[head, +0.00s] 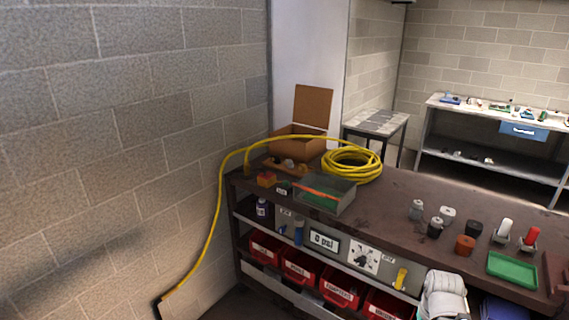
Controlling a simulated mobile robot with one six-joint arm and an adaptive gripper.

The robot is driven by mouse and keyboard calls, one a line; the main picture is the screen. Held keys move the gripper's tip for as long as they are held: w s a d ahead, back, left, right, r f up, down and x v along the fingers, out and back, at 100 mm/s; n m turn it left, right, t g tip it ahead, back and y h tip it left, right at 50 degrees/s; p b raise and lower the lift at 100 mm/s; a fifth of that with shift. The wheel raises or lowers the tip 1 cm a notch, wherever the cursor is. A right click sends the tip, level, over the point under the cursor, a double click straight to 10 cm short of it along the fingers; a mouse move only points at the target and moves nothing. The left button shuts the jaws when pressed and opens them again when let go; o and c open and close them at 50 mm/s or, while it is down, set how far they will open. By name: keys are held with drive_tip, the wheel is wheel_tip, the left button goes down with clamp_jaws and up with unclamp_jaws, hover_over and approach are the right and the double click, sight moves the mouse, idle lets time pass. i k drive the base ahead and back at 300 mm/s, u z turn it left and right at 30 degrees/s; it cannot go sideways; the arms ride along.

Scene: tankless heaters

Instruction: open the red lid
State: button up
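No clearly separate red lid shows. A small upright red piece (530,238) stands near the right end of the dark workbench (395,205), beside a similar white piece (505,229). A short red-brown container (465,245) stands to their left; its top looks the same colour as its body. A small red and yellow item (266,179) lies at the bench's left end. At this size I cannot tell which of these has a lid, or whether any is open. My gripper is not in view.
A yellow hose (352,164) is coiled on the bench and hangs over its left end. Red bins (340,290) fill the lower shelf. A block wall is at left.

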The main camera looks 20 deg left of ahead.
sight(266, 175)
drive_tip(key=u, duration=0.1)
drive_tip(key=i, duration=0.7)
drive_tip(key=u, duration=0.7)
drive_tip(key=i, duration=0.45)
drive_tip(key=u, duration=0.45)
